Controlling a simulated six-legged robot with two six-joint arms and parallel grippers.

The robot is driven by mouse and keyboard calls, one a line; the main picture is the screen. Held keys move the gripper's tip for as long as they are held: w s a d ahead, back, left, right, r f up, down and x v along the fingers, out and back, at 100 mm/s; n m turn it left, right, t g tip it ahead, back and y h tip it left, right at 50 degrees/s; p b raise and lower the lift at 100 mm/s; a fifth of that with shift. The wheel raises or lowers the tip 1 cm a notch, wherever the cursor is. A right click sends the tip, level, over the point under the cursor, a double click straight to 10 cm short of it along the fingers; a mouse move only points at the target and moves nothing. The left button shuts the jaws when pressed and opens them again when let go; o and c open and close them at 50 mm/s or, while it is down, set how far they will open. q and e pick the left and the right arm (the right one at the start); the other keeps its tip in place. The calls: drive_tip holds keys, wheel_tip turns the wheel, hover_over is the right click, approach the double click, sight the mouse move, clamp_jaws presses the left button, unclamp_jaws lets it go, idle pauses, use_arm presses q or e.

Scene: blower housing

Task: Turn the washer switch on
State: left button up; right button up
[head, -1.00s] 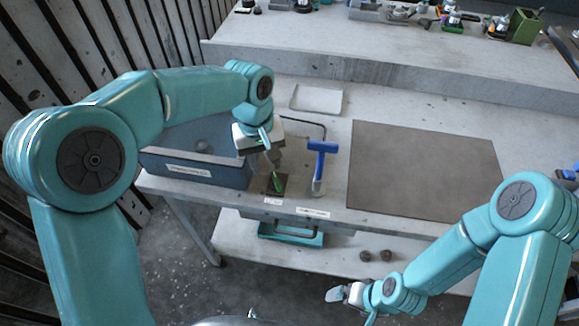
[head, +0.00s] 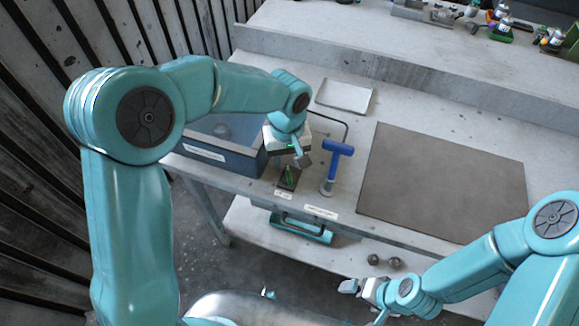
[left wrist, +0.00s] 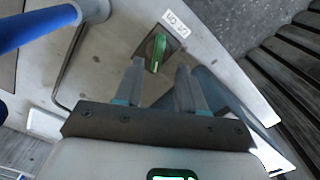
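The washer switch is a green lever (head: 289,173) on a small dark plate at the table's front edge, left of a blue T-handle. It also shows in the left wrist view (left wrist: 157,50), just beyond the fingertips, with a white label beside it. My left gripper (head: 302,160) is just above and behind the switch, pointing down. In the left wrist view its two fingers (left wrist: 161,68) are apart with nothing between them. I see no clear contact with the lever. My right gripper (head: 350,286) hangs low, in front of the table; its fingers are too small to read.
The blue T-handle (head: 337,152) stands close right of the switch. A blue basin (head: 238,161) is at the left. A grey tray (head: 344,96) lies behind, and a wide brown mat (head: 440,180) lies to the right. Two round knobs (head: 384,262) sit on the lower shelf.

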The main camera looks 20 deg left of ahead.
sight(289, 174)
use_arm(q)
drive_tip(key=f, duration=0.3)
drive_tip(key=shift+s+d+f, duration=0.15)
drive_tip(key=shift+d+f, duration=0.1)
drive_tip(key=shift+d, duration=0.05)
drive_tip(key=shift+f, duration=0.3)
drive_tip(key=shift+w+a+f, duration=0.1)
drive_tip(key=shift+w+f, duration=0.05)
drive_tip(key=shift+w, duration=0.05)
drive_tip(key=shift+a, duration=0.15)
drive_tip(key=shift+s, duration=0.2)
drive_tip(key=shift+d, duration=0.2)
drive_tip(key=c, duration=0.3)
drive_tip(key=shift+w, duration=0.1)
clamp_jaws()
